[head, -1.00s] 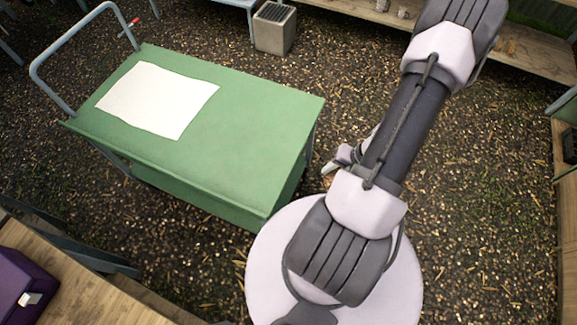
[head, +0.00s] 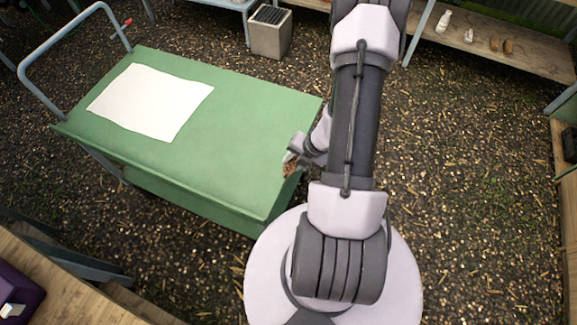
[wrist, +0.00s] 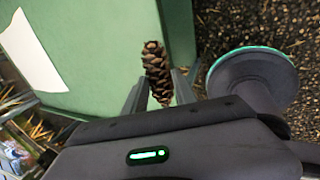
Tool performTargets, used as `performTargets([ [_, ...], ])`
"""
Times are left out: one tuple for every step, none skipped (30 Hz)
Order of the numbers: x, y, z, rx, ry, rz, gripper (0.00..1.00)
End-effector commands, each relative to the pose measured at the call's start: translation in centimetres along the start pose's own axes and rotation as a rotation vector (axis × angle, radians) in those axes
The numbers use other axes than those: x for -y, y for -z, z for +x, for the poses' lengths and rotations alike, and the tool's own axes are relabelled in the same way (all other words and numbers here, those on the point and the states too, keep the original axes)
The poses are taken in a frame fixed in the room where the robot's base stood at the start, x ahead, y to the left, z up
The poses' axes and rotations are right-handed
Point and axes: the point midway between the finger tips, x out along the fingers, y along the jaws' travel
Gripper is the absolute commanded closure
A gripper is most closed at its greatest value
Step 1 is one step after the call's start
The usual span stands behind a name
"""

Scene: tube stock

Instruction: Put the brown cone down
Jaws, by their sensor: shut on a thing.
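The brown cone (wrist: 156,70) is a scaly pine cone, held between the two fingers of my gripper (wrist: 158,88) in the wrist view. My gripper is shut on it. In the head view the cone (head: 290,168) shows only as a small brown patch at my gripper (head: 292,158), partly hidden by it. The gripper is over the right edge of the green cart top (head: 215,140). I cannot tell how high above the cart the cone is.
A white sheet (head: 150,102) lies on the left part of the cart. The rest of the green top is clear. A blue-grey handle (head: 62,45) rises at its left end. A shelf (head: 500,50) with small items stands at the back right. A grey bin (head: 271,33) stands behind the cart.

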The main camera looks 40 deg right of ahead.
Motion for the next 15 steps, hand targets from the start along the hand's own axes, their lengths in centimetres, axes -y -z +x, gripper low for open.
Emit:
performTargets([
  [-0.4, 0.0, 0.3, 0.0, 0.0, -0.002, 1.0],
  [-0.8, 0.0, 0.5, 0.0, 0.0, -0.003, 1.0],
  [-1.4, 0.0, 0.8, 0.0, 0.0, -0.003, 1.0],
  [-1.9, 0.1, 1.2, 0.0, -0.001, -0.004, 1.0],
  [-1.3, 0.0, 2.1, 0.0, 0.0, 0.001, 1.0],
  [-0.7, 0.1, 3.2, -0.001, 0.0, 0.002, 1.0],
  [-0.5, 0.1, 3.7, -0.001, 0.0, 0.003, 1.0],
  [-0.3, 0.1, 4.1, 0.0, 0.0, 0.003, 1.0],
  [-0.3, 0.0, 4.1, 0.0, 0.0, 0.002, 1.0],
  [-0.3, 0.0, 4.0, 0.0, -0.001, 0.001, 1.0],
  [-0.4, 0.0, 3.9, 0.0, -0.001, 0.001, 1.0],
  [-0.4, 0.0, 3.8, 0.001, -0.001, 0.001, 1.0],
  [-0.5, 0.0, 3.8, 0.001, -0.001, 0.001, 1.0],
  [-0.5, 0.0, 3.7, 0.0, -0.001, 0.001, 1.0],
  [-0.4, 0.0, 3.8, 0.0, 0.0, 0.001, 1.0],
])
